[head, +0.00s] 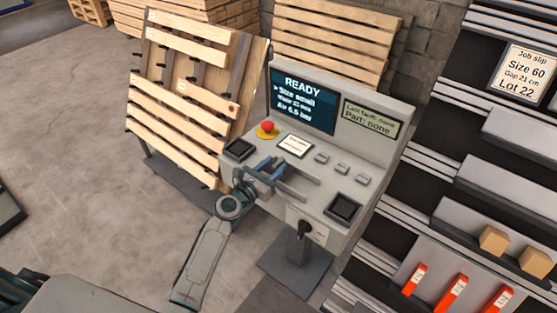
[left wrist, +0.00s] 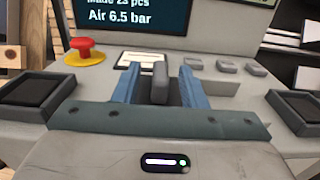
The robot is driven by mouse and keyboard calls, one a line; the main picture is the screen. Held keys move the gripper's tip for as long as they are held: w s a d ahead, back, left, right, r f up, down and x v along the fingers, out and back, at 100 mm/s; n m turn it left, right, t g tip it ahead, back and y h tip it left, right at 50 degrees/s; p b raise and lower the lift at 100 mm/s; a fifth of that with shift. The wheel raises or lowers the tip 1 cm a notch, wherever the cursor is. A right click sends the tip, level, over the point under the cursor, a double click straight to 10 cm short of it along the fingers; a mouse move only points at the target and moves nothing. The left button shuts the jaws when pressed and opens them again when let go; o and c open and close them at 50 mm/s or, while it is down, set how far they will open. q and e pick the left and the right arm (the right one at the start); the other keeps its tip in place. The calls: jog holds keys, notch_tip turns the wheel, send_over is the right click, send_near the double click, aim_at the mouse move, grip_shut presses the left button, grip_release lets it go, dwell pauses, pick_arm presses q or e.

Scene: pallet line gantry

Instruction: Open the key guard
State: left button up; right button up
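The grey console (head: 385,115) stands upright with a screen reading READY. On its sloped top a grey bar (head: 300,187) stands out beside my left gripper (head: 271,171); I cannot tell for sure that it is the key guard. A row of small grey keys (head: 342,168) lies to its right, also in the left wrist view (left wrist: 228,67). In the left wrist view my gripper's blue fingers (left wrist: 158,85) are apart, with an upright grey piece (left wrist: 160,80) between them and narrow gaps showing at its sides. My right gripper is not in view.
A red stop button (head: 267,127) on yellow sits at the console's left. Dark square pads (head: 343,208) flank the top, and a black knob (head: 307,230) is on the front. Wooden pallets (head: 180,100) stand behind left. Shelving (head: 440,210) with orange items stands close at right.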

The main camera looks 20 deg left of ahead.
pick_arm(q)
jog(key=shift+x, duration=1.1)
jog(key=shift+w+d, duration=0.1)
jog(key=shift+w, duration=0.1)
grip_shut()
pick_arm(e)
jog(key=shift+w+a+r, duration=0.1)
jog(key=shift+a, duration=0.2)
